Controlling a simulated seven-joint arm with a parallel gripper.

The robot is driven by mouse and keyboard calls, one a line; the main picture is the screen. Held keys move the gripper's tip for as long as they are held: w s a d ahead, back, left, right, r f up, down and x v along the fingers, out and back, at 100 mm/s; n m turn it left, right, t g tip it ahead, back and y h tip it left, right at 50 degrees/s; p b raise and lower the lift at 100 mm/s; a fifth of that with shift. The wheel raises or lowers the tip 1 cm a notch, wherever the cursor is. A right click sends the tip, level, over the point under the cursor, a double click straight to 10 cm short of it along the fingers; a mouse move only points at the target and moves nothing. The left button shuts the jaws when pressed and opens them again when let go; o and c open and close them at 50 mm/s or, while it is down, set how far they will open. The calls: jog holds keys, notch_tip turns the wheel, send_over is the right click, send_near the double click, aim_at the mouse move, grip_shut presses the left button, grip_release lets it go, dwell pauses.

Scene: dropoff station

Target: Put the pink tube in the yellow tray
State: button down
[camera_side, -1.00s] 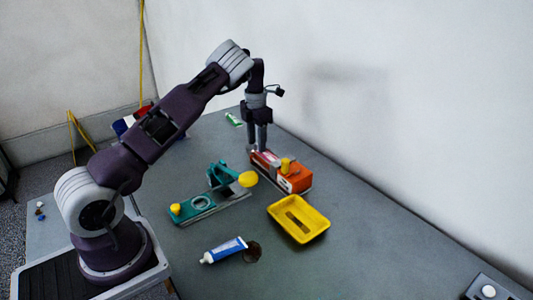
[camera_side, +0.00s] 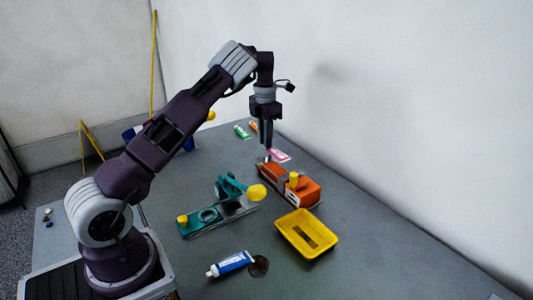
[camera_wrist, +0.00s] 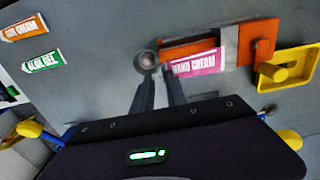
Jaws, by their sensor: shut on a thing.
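The pink tube (camera_wrist: 196,62), labelled HAND CREAM, shows in the wrist view beside the orange device, and in the side view (camera_side: 280,155) just behind it. My gripper (camera_side: 268,158) points down and is shut on the tube's left end; its fingers (camera_wrist: 159,74) partly hide that end. I cannot tell whether the tube is off the table. The yellow tray (camera_side: 283,224) stands nearer the side camera, beyond the orange device from my gripper, and looks empty apart from a dark slot-like mark on its floor.
The orange device (camera_side: 305,191) with a yellow knob stands between gripper and tray. A teal device (camera_side: 201,225) with yellow parts is to its left. A blue and white tube (camera_side: 233,262) lies in front by a dark patch. Green (camera_wrist: 42,62) and orange (camera_wrist: 22,29) tubes lie behind.

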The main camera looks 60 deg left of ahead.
jog(key=shift+m, duration=0.7)
jog(key=r, duration=0.2)
jog(key=d+r, duration=0.1)
jog(key=r, duration=0.1)
jog(key=d+m, duration=0.4)
jog(key=m, duration=0.1)
jog(key=d+m, duration=0.1)
jog(key=m, duration=0.2)
jog(key=shift+s+d+r, duration=0.3)
jog(key=shift+d+r, duration=0.05)
jog(key=shift+d, duration=0.05)
jog(key=s+d+m, duration=0.1)
jog(key=d+m, duration=0.4)
jog(key=m, duration=2.2)
send_over(319, 247)
jog(key=a, duration=0.1)
notch_tip(319, 247, down, 4)
jog(key=f, duration=0.6)
jog(key=d+f, duration=0.1)
jog(key=f, duration=0.2)
jog(key=shift+f, duration=0.45)
